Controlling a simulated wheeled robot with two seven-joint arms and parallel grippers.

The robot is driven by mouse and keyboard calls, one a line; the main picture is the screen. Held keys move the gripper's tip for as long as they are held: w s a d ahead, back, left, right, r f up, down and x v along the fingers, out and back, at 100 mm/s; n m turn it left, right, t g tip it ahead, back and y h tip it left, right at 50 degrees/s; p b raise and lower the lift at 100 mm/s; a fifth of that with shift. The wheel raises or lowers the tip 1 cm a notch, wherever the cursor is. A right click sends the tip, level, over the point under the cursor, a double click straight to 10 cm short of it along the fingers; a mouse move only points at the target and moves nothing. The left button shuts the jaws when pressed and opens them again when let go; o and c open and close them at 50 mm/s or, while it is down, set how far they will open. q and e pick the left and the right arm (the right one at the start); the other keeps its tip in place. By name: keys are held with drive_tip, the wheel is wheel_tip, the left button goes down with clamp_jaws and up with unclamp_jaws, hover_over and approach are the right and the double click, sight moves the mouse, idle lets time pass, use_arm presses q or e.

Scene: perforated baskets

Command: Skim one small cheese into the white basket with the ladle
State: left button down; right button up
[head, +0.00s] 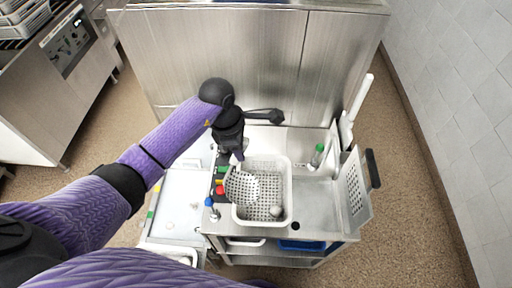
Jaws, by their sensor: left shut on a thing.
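The white basket (286,180) with a perforated floor stands in the steel counter at the centre of the head view. My left gripper (236,156) is above its back left corner, shut on the ladle. The ladle's perforated round bowl (243,187) hangs over the left part of the basket, tilted; I cannot tell whether it touches the basket. I see no cheese in the bowl. A small pale round thing (276,211), which looks like a small cheese, lies in the front right part of the basket. My right gripper is out of view.
A whitish shallow basin (180,200) lies left of the basket, with small indistinct things in it. A green bottle (317,156) stands at the back right. A perforated steel panel (355,190) rises at the right. Coloured knobs (220,188) line the basket's left side.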

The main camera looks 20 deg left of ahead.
use_arm(q)
drive_tip(key=s+a+r+h, duration=0.1)
drive_tip(key=a+r+h, duration=0.1)
drive_tip(key=a, duration=0.5)
drive_tip(key=shift+s+t+h, duration=0.4)
drive_tip(key=shift+h, duration=0.4)
